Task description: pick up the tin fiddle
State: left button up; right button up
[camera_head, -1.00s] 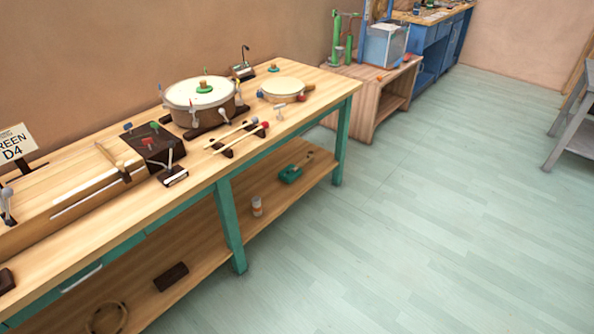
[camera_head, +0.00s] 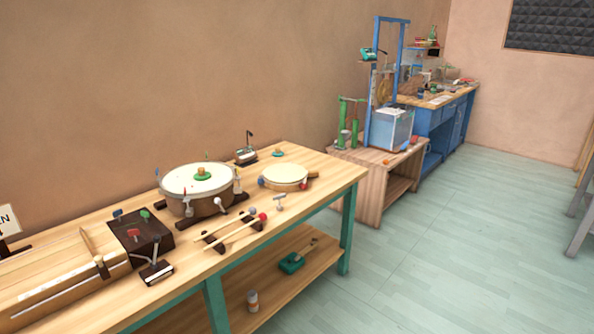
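I cannot name the tin fiddle with certainty. A small green box-like thing (camera_head: 291,263) with a thin light-brown stick beside or on it lies on the lower shelf of the near workbench, and it may be the tin fiddle. It is too small to make out strings. Neither of my grippers shows in the head view.
The near workbench top (camera_head: 330,185) bears a large drum (camera_head: 197,207), a smaller round drum (camera_head: 284,178), mallets (camera_head: 235,233) and a dark box (camera_head: 140,237). Beyond are a wooden stand (camera_head: 359,176) and blue bench (camera_head: 436,132).

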aim_at(288, 265)
jog(key=i+l+u, duration=0.3)
jog(key=i+l, duration=1.4)
jog(key=i, duration=0.1)
